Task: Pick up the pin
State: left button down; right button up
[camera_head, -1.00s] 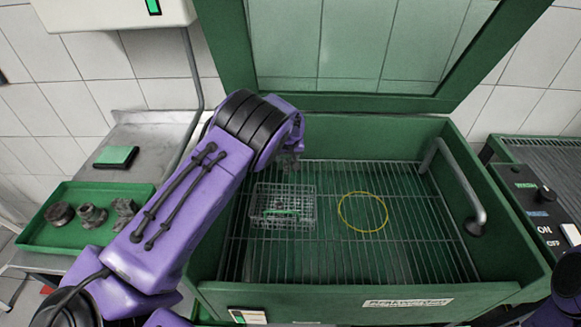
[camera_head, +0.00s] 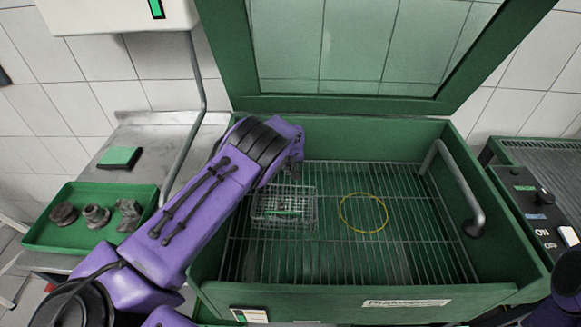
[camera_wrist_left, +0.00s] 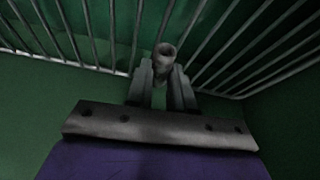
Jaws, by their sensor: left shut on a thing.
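The pin (camera_wrist_left: 164,60) is a short grey hollow cylinder in the left wrist view. It stands between the fingertips of my left gripper (camera_wrist_left: 162,84), which is shut on it. Behind the pin are the bars of the washer's grate and a green wall. In the head view my left gripper (camera_head: 295,173) is at the back left of the green washer bin, just behind the wire basket. It is mostly hidden by my arm there, and the pin cannot be made out. My right gripper is not in view.
The wire basket (camera_head: 270,222) with a green item and a yellow ring (camera_head: 363,213) lie on the grate (camera_head: 330,265). The washer lid (camera_head: 340,103) is open. A green tray (camera_head: 60,236) with several metal parts is at the left. The grate's right side is clear.

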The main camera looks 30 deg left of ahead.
aim_at(288, 166)
pick_arm(q)
notch_tip(288, 166, up, 3)
jog(key=shift+w+r, duration=0.1)
jog(key=s+d+r+b, duration=0.2)
jog(key=s+r, duration=0.8)
jog(key=s, duration=0.4)
jog(key=shift+d, duration=0.35)
jog(key=shift+f, duration=0.1)
